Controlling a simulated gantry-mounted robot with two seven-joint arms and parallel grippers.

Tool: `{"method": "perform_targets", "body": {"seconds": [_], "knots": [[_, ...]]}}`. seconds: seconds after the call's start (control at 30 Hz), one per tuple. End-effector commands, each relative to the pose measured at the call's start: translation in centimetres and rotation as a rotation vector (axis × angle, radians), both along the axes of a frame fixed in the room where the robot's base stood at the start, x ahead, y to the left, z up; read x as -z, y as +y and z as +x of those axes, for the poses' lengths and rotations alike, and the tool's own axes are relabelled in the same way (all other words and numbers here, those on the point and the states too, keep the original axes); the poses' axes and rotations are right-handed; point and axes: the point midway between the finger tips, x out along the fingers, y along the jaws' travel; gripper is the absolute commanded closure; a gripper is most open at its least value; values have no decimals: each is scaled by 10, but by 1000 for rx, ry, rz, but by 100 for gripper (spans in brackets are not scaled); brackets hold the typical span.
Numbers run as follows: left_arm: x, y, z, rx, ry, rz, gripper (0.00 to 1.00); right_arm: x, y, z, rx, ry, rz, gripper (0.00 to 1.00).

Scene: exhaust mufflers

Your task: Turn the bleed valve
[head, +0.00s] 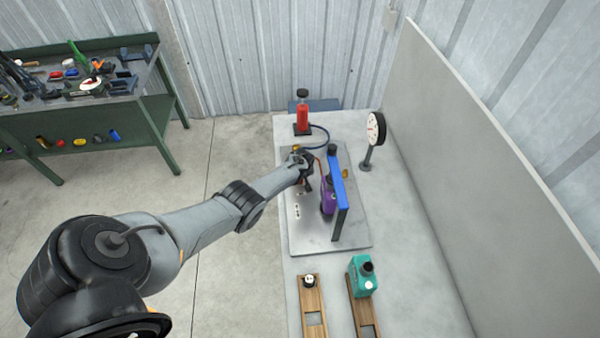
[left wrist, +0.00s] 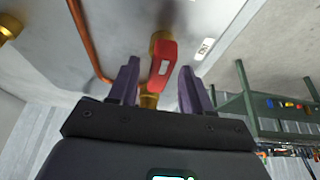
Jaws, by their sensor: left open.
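The bleed valve shows in the left wrist view as a red handle (left wrist: 162,64) on a brass body (left wrist: 150,99), beside a copper pipe (left wrist: 88,42). My left gripper (left wrist: 159,82) is open, with one purple finger on each side of the handle. The left finger is close to it; I cannot tell whether it touches. In the head view my left gripper (head: 305,172) is over the grey plate (head: 350,238), left of the blue-topped frame (head: 338,180), and hides the valve. My right gripper is not in view.
A purple cylinder (head: 327,199) stands by the frame. A red bottle (head: 303,116) with a hose is behind, and a dial gauge (head: 376,128) stands right. A teal canister (head: 362,277) and wooden holders (head: 312,290) are in front. A grey panel (head: 470,170) bounds the right.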

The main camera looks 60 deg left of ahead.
Motion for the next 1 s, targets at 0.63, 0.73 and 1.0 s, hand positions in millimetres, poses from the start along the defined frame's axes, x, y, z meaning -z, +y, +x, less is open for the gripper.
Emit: {"method": "perform_targets", "body": {"seconds": [0.63,0.73,1.0], "knots": [[-70,-26,-12,1,0,0,51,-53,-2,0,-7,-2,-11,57],[-79,-30,-14,-1,0,0,51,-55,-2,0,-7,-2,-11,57],[-96,-36,-17,0,0,0,51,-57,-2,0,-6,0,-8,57]]}}
